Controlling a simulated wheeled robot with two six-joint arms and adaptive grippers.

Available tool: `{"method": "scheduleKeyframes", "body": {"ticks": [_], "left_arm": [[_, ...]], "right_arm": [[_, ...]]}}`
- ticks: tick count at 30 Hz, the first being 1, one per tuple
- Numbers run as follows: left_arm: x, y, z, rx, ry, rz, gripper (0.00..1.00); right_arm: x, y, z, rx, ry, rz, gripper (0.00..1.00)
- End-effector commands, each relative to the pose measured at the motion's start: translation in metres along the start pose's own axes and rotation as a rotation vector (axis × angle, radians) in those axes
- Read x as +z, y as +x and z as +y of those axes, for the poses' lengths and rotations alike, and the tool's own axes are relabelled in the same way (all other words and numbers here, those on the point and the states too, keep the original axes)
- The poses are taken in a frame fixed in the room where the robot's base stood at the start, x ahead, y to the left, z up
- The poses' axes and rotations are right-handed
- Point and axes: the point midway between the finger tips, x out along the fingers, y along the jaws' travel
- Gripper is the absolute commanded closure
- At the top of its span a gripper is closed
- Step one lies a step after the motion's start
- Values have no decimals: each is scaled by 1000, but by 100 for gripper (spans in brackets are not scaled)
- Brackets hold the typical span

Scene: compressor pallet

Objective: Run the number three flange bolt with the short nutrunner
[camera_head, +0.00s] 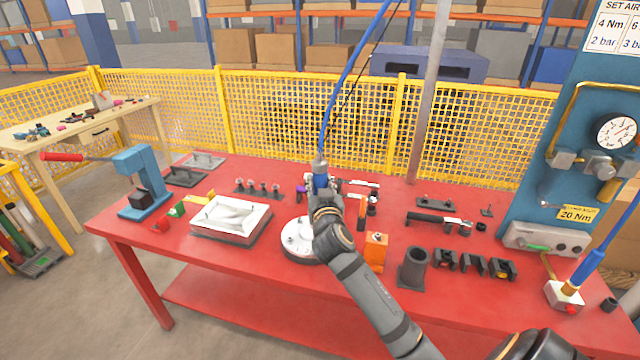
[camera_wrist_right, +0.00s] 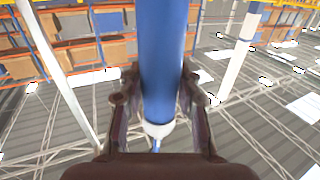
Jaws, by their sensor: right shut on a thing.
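My right gripper (camera_head: 322,197) is over the middle of the red table and shut on the short nutrunner (camera_head: 320,172), a blue upright tool with a grey top and a blue hose rising from it. In the right wrist view the nutrunner's blue body (camera_wrist_right: 162,60) stands between the two fingers of the gripper (camera_wrist_right: 160,100). The round pale flange (camera_head: 296,240) lies on the table just below the gripper, partly covered by it and my arm. The nutrunner's lower end and the number three bolt are hidden. My left gripper is not in view.
A white tray (camera_head: 205,222) and a blue lever press (camera_head: 140,180) stand to the left. An orange block (camera_head: 376,250), a dark cup (camera_head: 412,268) and black holders (camera_head: 473,265) stand to the right. A blue gauge panel (camera_head: 570,150) rises at the right edge.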

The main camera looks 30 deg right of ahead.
Motion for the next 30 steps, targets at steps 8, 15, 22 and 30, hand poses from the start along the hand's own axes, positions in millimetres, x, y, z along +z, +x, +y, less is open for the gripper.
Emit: {"method": "scheduleKeyframes", "body": {"ticks": [8, 15, 22, 30], "left_arm": [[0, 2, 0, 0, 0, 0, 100], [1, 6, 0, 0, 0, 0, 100], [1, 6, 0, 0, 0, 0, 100], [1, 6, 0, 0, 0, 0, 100]], "right_arm": [[6, 0, 0, 1, 0, -8, 100], [10, 0, 0, 1, 0, -8, 100], [11, 0, 0, 2, 0, -9, 100], [11, 0, 0, 2, 0, -10, 100]]}}
